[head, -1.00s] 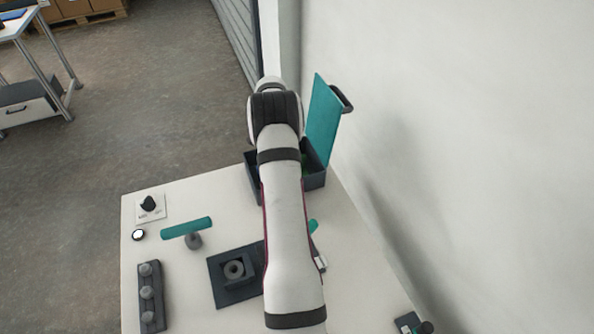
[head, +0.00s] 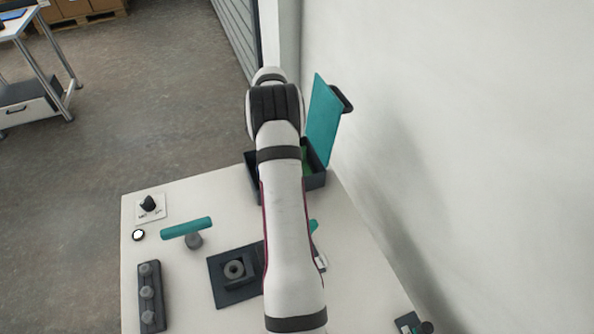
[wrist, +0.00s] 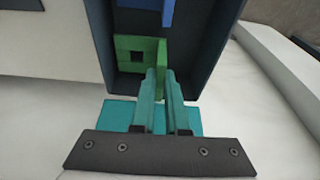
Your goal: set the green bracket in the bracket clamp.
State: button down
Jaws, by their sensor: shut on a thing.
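The green bracket (wrist: 136,52) is inside the dark open box, near its wall, in the wrist view. My gripper (wrist: 160,78) has teal fingers shut on the bracket's upright part. In the head view, my arm hides the gripper and most of the box (head: 316,182); a little green shows inside it. I cannot surely tell which fixture is the bracket clamp; a small teal and grey fixture (head: 319,260) is partly hidden behind my arm.
The box's teal lid (head: 323,120) stands open near the wall. A blue piece (wrist: 167,12) is also in the box. On the white table are a teal T-handle (head: 187,228), a dark square holder (head: 222,292), a knobbed strip (head: 150,318) and a rotary switch (head: 149,204).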

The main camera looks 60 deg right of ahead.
jog(key=shift+r, duration=2)
jog(key=shift+w+a, duration=0.1)
jog(key=shift+a, duration=0.05)
jog(key=s+a+r+m+y, duration=0.1)
jog(key=s+a+m+y, duration=0.1)
jog(key=a+m, duration=1)
jog(key=s+a+r+m+y, duration=0.15)
jog(key=a+m, duration=0.45)
jog(key=a, duration=1.3)
jog(key=shift+y, duration=0.25)
jog(key=shift+w+d+f, duration=0.1)
jog(key=shift+f, duration=1.05)
jog(key=shift+w+d+f, duration=0.1)
jog(key=shift+f, duration=1)
jog(key=shift+f, duration=0.1)
jog(key=shift+a+f, duration=0.1)
jog(key=shift+f, duration=0.2)
jog(key=shift+f, duration=0.65)
